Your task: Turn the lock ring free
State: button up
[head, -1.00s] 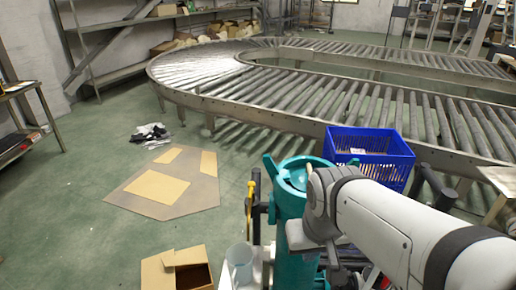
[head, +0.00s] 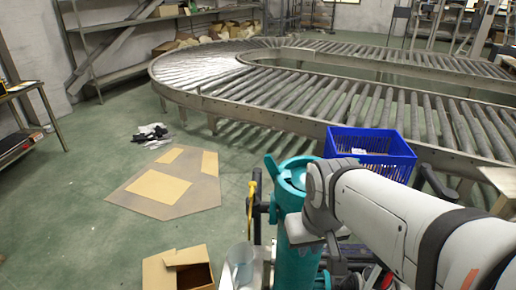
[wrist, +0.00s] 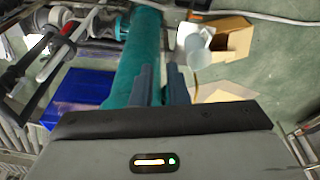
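A teal upright cylinder (head: 298,250) stands at the lower middle of the head view, with a wider teal collar (head: 291,172) at its top. I cannot clearly tell which part is the lock ring. In the wrist view the teal cylinder (wrist: 138,50) runs down behind the fingers. My gripper (wrist: 162,85) shows there as two dark fingers close together with a narrow gap, overlapping the cylinder's right side. I cannot tell whether anything is held between them. In the head view my arm reaches to the cylinder's right side and hides the fingertips.
A blue crate (head: 370,152) stands behind my arm; it also shows in the wrist view (wrist: 78,92). A clear container (head: 240,262) and an open cardboard box (head: 178,270) are left of the cylinder. Flat cardboard (head: 170,185) lies on the floor. A roller conveyor (head: 300,95) curves behind.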

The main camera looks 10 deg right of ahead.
jog(key=o, duration=0.4)
jog(key=w+a+r+n+g+p, duration=0.1)
jog(key=w+r+n+p, duration=0.2)
jog(key=w, duration=1.3)
notch_tip(320, 180, up, 3)
jog(key=n, duration=0.3)
jog(key=shift+r+n, duration=0.2)
jog(key=shift+n, duration=0.1)
jog(key=n+g+p, duration=0.1)
jog(key=n+p, duration=0.2)
jog(key=n, duration=0.5)
send_over(269, 164)
notch_tip(269, 164, down, 2)
jog(key=shift+w+f, duration=0.3)
jog(key=shift+w, duration=0.05)
jog(key=shift+f+n, duration=0.25)
jog(key=shift+n, duration=0.05)
notch_tip(269, 164, down, 7)
jog(key=shift+f+p, duration=0.1)
jog(key=shift+p, duration=0.4)
grip_shut()
